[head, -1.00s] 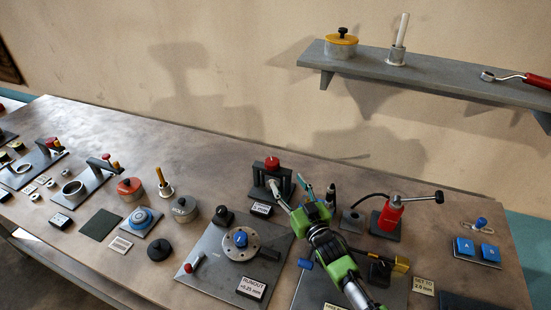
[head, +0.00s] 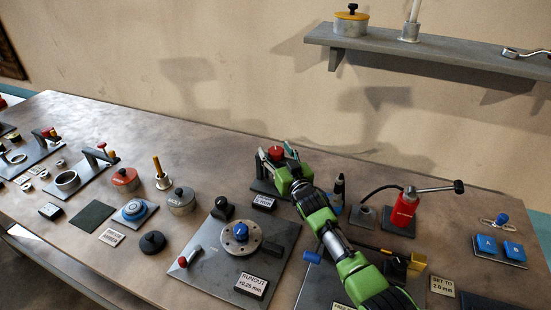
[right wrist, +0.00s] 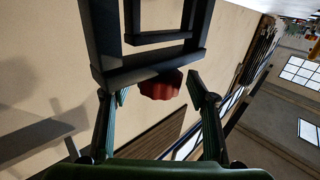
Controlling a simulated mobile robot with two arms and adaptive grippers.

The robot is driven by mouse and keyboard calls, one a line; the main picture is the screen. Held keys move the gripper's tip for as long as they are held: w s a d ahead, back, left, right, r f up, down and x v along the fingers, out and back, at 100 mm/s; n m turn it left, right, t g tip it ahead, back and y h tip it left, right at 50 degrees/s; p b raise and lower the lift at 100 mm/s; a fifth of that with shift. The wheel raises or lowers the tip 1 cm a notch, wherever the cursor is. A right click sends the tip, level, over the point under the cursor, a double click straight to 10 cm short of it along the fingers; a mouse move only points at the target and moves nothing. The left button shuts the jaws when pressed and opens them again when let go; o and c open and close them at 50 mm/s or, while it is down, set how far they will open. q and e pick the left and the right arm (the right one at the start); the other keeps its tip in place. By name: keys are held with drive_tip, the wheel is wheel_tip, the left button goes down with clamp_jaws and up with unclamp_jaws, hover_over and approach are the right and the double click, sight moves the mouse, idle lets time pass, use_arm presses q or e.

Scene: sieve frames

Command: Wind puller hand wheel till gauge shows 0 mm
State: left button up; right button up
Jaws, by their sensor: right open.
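The puller is a dark upright frame (right wrist: 152,66) at the back of the bench with a red hand wheel (head: 276,152) on top. A small black display with pale lettering (head: 263,203) stands in front of it; I cannot read its figure surely. My right gripper (head: 277,157) is open at the wheel, with fingertips to either side of it. In the right wrist view the red wheel (right wrist: 161,86) shows between the two spread fingers, and I cannot tell if either touches it. My left gripper is not in view.
A grey plate with a round flange (head: 240,237) and a runout sign (head: 252,286) lies in front. A red jack-like tool (head: 404,207) with a long lever stands to the right. Blue A and B blocks (head: 498,247) lie further right. A wall shelf (head: 440,57) hangs above.

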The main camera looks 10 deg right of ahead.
drive_tip(key=shift+w, duration=0.3)
drive_tip(key=shift+c, duration=0.3)
drive_tip(key=c, duration=1.1)
drive_tip(key=shift+o, duration=0.2)
drive_tip(key=shift+r+n+y, duration=0.4)
drive_tip(key=shift+n+y, duration=0.2)
drive_tip(key=shift+y, duration=0.4)
drive_tip(key=shift+a+n+g+y+b, duration=0.2)
drive_tip(key=shift+n+g+y+b, duration=0.3)
drive_tip(key=shift+n+y+b, duration=0.55)
drive_tip(key=shift+f+n+g+y+b, duration=0.2)
drive_tip(key=shift+n+g+y+b, duration=0.7)
drive_tip(key=shift+y+b, duration=0.55)
drive_tip(key=shift+s, duration=0.1)
drive_tip(key=o, duration=1.1)
